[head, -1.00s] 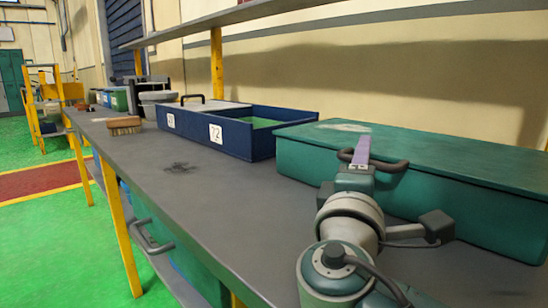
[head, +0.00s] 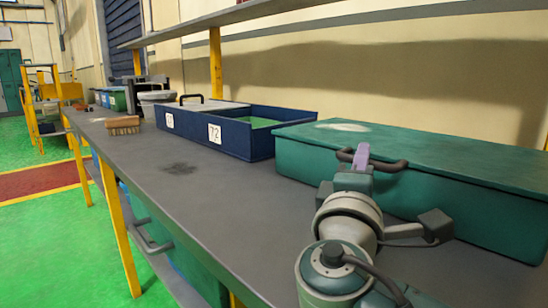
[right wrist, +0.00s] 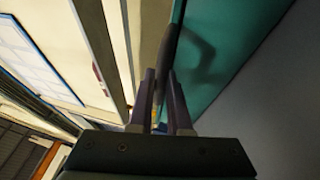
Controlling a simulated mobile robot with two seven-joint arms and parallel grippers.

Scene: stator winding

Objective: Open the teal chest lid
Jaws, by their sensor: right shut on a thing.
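The teal chest (head: 450,200) stands on the bench at the right of the head view, and its lid (head: 430,150) lies closed, with a pale worn patch on top. A dark bar handle (head: 391,166) sticks out from the chest's front near its left end. My right gripper (head: 361,153) is at this handle, its purple fingers shut on it. In the right wrist view the two fingers (right wrist: 161,88) point at the dark handle (right wrist: 169,55) beside the teal surface (right wrist: 225,45); where they touch it is partly hidden. My left gripper is not in view.
A blue divided tray (head: 235,135) stands left of the chest, close to its left end. A wooden brush (head: 123,125) lies farther along the grey bench (head: 180,190). A shelf (head: 240,24) runs above and behind the bench. The bench's middle is clear.

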